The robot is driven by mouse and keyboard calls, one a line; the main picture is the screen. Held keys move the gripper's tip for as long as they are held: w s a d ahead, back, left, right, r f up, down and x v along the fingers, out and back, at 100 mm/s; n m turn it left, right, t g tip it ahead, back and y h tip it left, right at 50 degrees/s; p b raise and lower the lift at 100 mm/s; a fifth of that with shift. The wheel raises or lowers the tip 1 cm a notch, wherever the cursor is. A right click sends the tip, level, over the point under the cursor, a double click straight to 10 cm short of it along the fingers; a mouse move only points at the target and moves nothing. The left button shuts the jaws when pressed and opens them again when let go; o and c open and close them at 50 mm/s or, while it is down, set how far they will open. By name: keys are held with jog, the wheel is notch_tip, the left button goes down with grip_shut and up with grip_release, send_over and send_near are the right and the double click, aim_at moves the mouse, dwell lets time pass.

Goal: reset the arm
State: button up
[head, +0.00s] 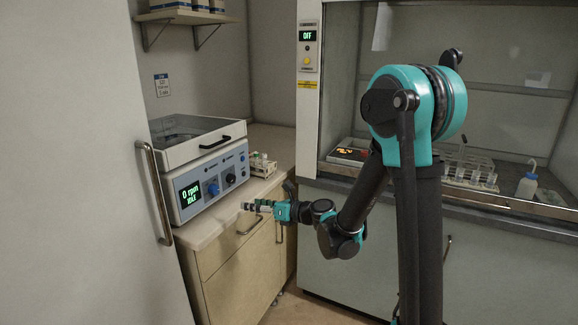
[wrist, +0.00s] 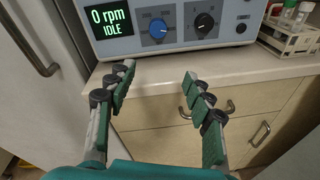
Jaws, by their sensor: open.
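My gripper (head: 250,207) is open and empty in the head view, extended to the left in front of the counter drawers. In the wrist view my gripper (wrist: 157,84) shows two spread fingers with nothing between them. They point at the counter edge below a centrifuge. My arm is bent, its teal shoulder high at the right and its forearm running down to the left.
The centrifuge (head: 212,184) stands on the counter (head: 225,222), with a tube rack (head: 262,167) beside it. A fume hood with its display reading OFF (head: 307,35) holds another rack (head: 468,165) and a wash bottle (head: 527,186). A pale door (head: 75,180) fills the left.

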jog(key=s+d+f+n+g+h, duration=0.1)
jog(key=s+d+f+n+h, duration=0.3)
jog(key=s+d+n, duration=0.3)
jog(key=s+d+f+n+g+h, duration=0.1)
jog(key=s+d+f+n+h, duration=0.3)
jog(key=s+d+n, duration=0.3)
jog(key=s+d+f+n+g+h, duration=0.1)
jog(key=s+d+f+n+h, duration=0.4)
jog(key=d+n, duration=0.7)
jog(key=s+d+h, duration=0.1)
jog(key=s+d, duration=0.1)
jog(key=d, duration=0.9)
jog(key=shift+s+n+h, duration=0.2)
jog(key=shift+n+h, duration=0.1)
jog(key=shift+n, duration=0.1)
jog(key=shift+a+f, duration=0.1)
